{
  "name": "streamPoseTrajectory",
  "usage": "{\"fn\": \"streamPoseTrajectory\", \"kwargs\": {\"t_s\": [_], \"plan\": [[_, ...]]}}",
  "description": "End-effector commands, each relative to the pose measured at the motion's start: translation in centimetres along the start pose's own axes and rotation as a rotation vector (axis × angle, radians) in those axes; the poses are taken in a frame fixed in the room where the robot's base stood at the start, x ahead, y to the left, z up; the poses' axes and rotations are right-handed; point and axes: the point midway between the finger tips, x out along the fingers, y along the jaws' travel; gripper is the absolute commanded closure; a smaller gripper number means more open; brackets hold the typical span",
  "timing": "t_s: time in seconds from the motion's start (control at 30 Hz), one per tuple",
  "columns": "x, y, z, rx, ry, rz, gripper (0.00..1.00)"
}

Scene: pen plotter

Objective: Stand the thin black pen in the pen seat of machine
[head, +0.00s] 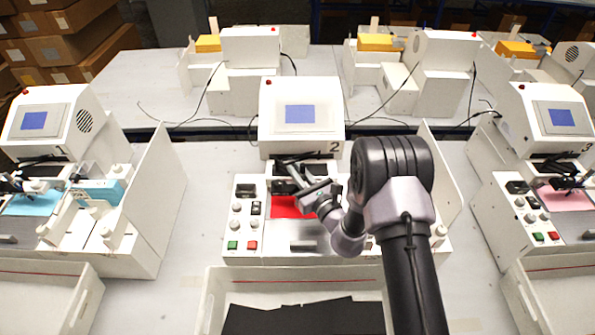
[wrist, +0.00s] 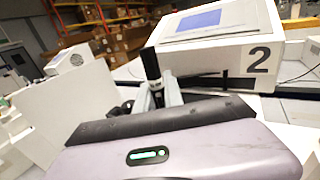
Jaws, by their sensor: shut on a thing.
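Machine 2 (head: 301,103) is the white plotter in the middle of the head view, with a blue screen and a red sheet (head: 285,207) on its bed. My gripper (head: 299,180) is over the machine's bed, close to the dark carriage below the screen. In the wrist view my gripper (wrist: 158,92) is shut on a black upright thing, which I take for the black pen (wrist: 150,64). Its top sticks up above the fingers; its lower end is hidden. The pen seat cannot be made out behind my gripper and arm. Whether the pen touches it cannot be told.
A control panel with knobs and green and red buttons (head: 233,245) is left of the red sheet. A white side panel (head: 440,170) stands on the right. A white bin (head: 290,275) with a dark lining is in front. Similar machines stand at left (head: 60,118) and right (head: 545,118).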

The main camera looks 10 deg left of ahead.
Motion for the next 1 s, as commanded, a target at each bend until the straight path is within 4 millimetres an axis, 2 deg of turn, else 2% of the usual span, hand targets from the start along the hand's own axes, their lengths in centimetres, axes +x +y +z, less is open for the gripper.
{"fn": "streamPoseTrajectory", "kwargs": {"t_s": [0.17, 0.2, 0.3, 0.77, 0.87, 1.0], "plan": [[0.0, 0.0, -0.6, 0.000, 0.000, 0.000, 1.00], [0.0, 0.0, -0.5, 0.000, 0.000, 0.000, 0.82], [0.0, 0.0, -0.5, 0.000, 0.001, 0.000, 0.62], [-0.2, -0.1, -0.5, 0.001, 0.002, -0.003, 0.62], [-1.2, -0.1, -0.6, 0.001, 0.004, -0.003, 0.62], [-4.1, -0.1, -0.8, 0.003, 0.008, -0.003, 0.62]]}}
